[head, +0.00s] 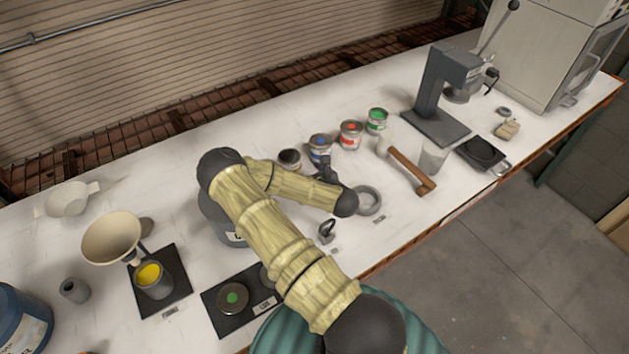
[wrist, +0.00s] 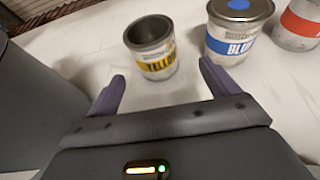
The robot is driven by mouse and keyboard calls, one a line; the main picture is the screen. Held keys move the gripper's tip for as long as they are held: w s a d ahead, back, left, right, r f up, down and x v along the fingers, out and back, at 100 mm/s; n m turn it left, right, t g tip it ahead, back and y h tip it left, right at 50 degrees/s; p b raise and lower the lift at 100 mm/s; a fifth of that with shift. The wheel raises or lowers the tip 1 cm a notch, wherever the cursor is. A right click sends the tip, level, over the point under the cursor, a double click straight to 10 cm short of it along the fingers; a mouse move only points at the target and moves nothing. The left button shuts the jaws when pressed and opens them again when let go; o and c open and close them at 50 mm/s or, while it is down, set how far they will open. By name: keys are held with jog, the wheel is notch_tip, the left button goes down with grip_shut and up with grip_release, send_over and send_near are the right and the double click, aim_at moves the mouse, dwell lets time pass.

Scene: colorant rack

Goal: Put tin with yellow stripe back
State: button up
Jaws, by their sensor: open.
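The tin with the yellow stripe (wrist: 158,62) stands upright on the white bench in the wrist view, its top open and its inside dark. In the head view the tin (head: 289,160) is at the left end of a row of tins, partly hidden by my arm. The blue-striped tin (wrist: 230,42) stands just right of it, with a small gap. My gripper (wrist: 163,87) is open and empty, its two purple fingers pointing toward the yellow-striped tin. The tin is beyond the fingertips and appears apart from them. In the head view my gripper (head: 325,170) is near the tins.
A red-striped tin (head: 350,136) and a green-striped tin (head: 377,120) continue the row. A grey ring (head: 369,201) and a wooden-handled tool (head: 412,170) lie to the right. A cup of yellow (head: 150,274) sits at left on a black mat, near a funnel (head: 112,238).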

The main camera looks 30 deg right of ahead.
jog(key=v, duration=0.3)
jog(key=shift+s+a+r+b, duration=0.15)
jog(key=shift+s+a+b, duration=0.05)
jog(key=shift+s+b, duration=0.15)
jog(key=shift+s+d+r, duration=0.1)
jog(key=shift+s+r, duration=0.05)
jog(key=shift+s, duration=0.1)
jog(key=shift+d, duration=0.1)
jog(key=shift+w, duration=0.1)
